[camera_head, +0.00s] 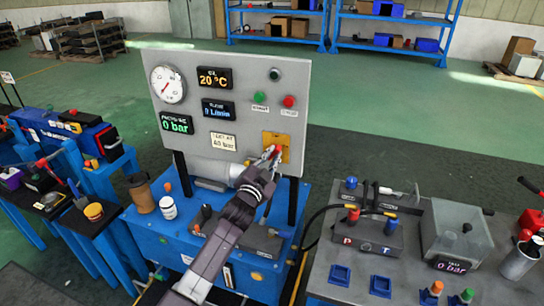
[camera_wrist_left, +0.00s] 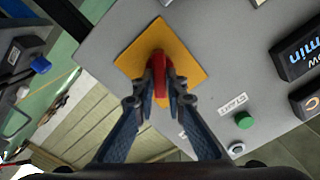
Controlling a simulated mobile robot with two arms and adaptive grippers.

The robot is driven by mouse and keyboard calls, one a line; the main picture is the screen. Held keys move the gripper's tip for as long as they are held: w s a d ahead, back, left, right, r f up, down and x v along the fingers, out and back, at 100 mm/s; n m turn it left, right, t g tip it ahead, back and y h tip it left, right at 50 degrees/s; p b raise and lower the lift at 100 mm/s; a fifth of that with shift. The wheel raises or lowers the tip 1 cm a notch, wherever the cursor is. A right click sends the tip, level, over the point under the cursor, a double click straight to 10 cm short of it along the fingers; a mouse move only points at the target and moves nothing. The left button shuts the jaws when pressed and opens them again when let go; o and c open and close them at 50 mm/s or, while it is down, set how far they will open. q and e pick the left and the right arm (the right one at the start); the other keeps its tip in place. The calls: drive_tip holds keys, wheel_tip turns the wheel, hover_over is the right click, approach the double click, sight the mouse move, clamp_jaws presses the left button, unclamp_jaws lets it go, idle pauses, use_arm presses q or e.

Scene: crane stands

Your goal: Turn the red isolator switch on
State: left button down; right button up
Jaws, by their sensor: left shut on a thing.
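The red isolator switch (camera_wrist_left: 159,72) sits on a yellow square plate (camera_wrist_left: 132,58) at the lower right of the grey panel. In the head view the yellow plate (camera_head: 284,139) shows, with the red switch (camera_head: 277,149) partly covered by my gripper. My left gripper (camera_wrist_left: 160,78) is shut on the red switch, one finger on each side. In the head view the left gripper (camera_head: 270,158) reaches up to the panel from below. My right gripper is not in view.
The grey panel (camera_head: 240,65) carries a gauge (camera_head: 168,84), several displays, a green button (camera_head: 260,97) and a red button (camera_head: 289,101). A blue bench (camera_head: 170,235) stands below it. A grey table (camera_head: 350,262) with hoses and fittings stands at the right.

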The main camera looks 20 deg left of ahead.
use_arm(q)
drive_tip(key=m, duration=0.5)
drive_tip(key=shift+d+f+m+b, duration=0.1)
drive_tip(key=shift+f+m+b, duration=0.1)
drive_tip(key=shift+m+b, duration=0.1)
drive_tip(key=shift+f+m, duration=0.15)
drive_tip(key=shift+m, duration=2.05)
drive_tip(key=c, duration=2)
unclamp_jaws()
drive_tip(key=shift+o, duration=0.2)
drive_tip(key=shift+s, duration=0.15)
drive_tip(key=s, duration=1.1)
drive_tip(key=shift+s, duration=0.4)
